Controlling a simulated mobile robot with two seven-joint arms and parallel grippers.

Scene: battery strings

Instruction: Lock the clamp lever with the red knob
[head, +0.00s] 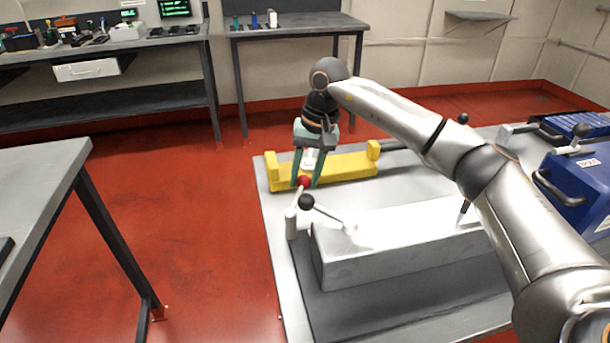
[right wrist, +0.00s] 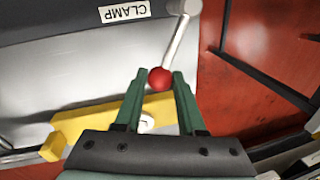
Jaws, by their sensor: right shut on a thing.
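My right gripper (head: 306,184) reaches down from above and is shut on the red knob. In the right wrist view the red knob (right wrist: 160,78) is between the fingertips, and the pale lever rod (right wrist: 181,38) runs up from it. The clamp post (head: 291,222) is upright. A black knob (head: 306,202) sits by it, with a pale rod reaching to the block's top. My left gripper is not in view.
A yellow bracket (head: 345,165) lies behind the knob on the grey table (head: 282,262). A blue case (head: 578,185) stands at the right. A label reading CLAMP (right wrist: 124,11) shows in the right wrist view. Red floor lies open to the left.

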